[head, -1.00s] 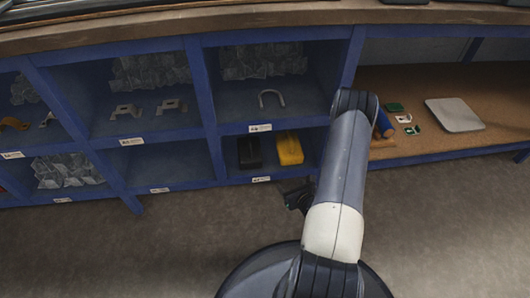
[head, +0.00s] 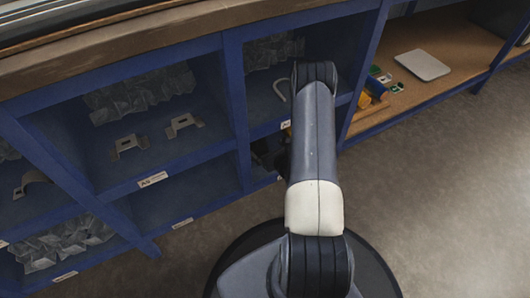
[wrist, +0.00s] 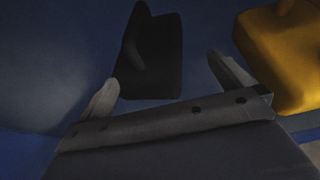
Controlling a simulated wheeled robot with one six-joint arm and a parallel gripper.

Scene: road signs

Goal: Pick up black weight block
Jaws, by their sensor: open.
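The black weight block (wrist: 158,58) lies on the blue shelf floor in the wrist view, just ahead of my gripper (wrist: 165,82). It has a raised ridge or handle toward its left side. My gripper is open, with one finger to the lower left of the block and the other to its lower right. Nothing is between the fingers except the near part of the block's outline; I cannot tell the exact depth. In the head view my arm hides most of the block and the gripper; a dark patch (head: 262,152) shows in the lower cubby.
A yellow block (wrist: 285,50) lies close to the right of the black one. A blue cubby wall stands to the left. In the head view, metal brackets (head: 130,143) sit in an upper cubby, and a grey plate (head: 422,64) lies on the brown shelf at right.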

